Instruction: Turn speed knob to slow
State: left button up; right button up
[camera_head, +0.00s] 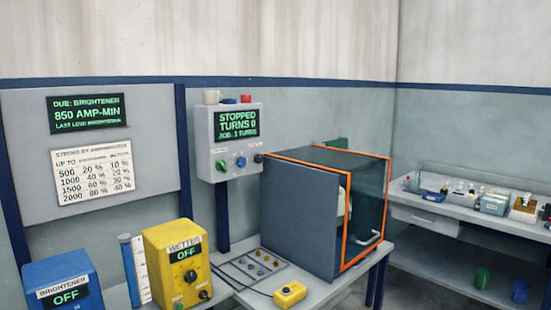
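A grey control box (237,142) stands on a blue post at the middle. Its screen (237,122) reads "STOPPED TURNS 0" with a job line below. Under the screen are a green knob (221,165), a blue knob (241,162) and a small black knob (258,158). Their labels are too small to read, so I cannot tell which is the speed knob or where it points. Neither of my grippers is in view.
A dark cabinet with an orange-edged door frame (345,218) stands right of the box. A yellow "WETTER OFF" unit (175,268), a blue "BRIGHTENER OFF" unit (62,287), a grey tray (233,272) and a yellow pendant (290,294) are in front. A stocked side bench (425,215) is at right.

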aim_at(258, 157)
jog(key=i+l, duration=0.2)
jog(key=l, duration=0.2)
jog(key=i+l, duration=0.2)
jog(key=l, duration=0.2)
jog(key=i+l+u, duration=0.1)
jog(key=l, duration=0.3)
jog(key=i+l, duration=0.5)
jog(key=l, duration=0.35)
jog(key=i+l, duration=0.15)
jog(key=l, duration=0.25)
jog(key=i+l+u, duration=0.1)
jog(key=l, duration=0.35)
jog(key=i+l, duration=0.3)
jog(key=l+u, duration=0.05)
jog(key=l, duration=0.05)
